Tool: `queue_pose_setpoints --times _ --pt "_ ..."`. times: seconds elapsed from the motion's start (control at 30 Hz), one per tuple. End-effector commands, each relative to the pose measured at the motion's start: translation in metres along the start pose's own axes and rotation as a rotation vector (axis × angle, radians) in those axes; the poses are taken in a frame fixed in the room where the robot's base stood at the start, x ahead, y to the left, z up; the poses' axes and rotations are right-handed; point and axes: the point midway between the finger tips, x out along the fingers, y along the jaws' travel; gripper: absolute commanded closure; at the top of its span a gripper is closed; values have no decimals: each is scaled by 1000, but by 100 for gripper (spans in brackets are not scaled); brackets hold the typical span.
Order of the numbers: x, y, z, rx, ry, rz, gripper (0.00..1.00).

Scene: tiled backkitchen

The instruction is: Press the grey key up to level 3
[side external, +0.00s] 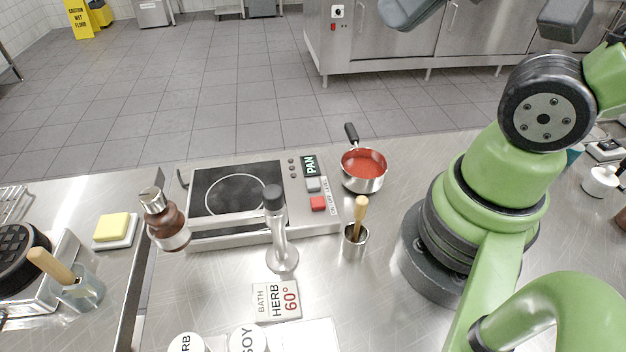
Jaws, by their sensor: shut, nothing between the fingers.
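The grey key (313,185) is on the right-hand control strip of a steel hob (262,238). It sits just above a red key (318,203) and below a dark sign reading PAN (309,165). A few small round dots (292,168), which look dark, run beside the sign. I cannot read a level from them. The hob's black plate (236,188) has a pale ring and no pan on it. Nothing touches the grey key. My green arm stands to the right of the hob, but no gripper fingers show in this view.
A small pan (363,170) with red contents stands right of the hob. A steel cup (355,243) with a wooden handle is near its front right corner. A HERB sign (277,300) lies in front.

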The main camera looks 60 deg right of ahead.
Motion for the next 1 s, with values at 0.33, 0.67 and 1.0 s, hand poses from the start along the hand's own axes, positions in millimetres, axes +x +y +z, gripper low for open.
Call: queue_pose_setpoints --times 0.33,0.67,1.0 --pt "0 0 0 0 0 0 100" --pt "1 0 0 13 -7 1 100" --pt "41 -3 -6 495 -253 50 100"
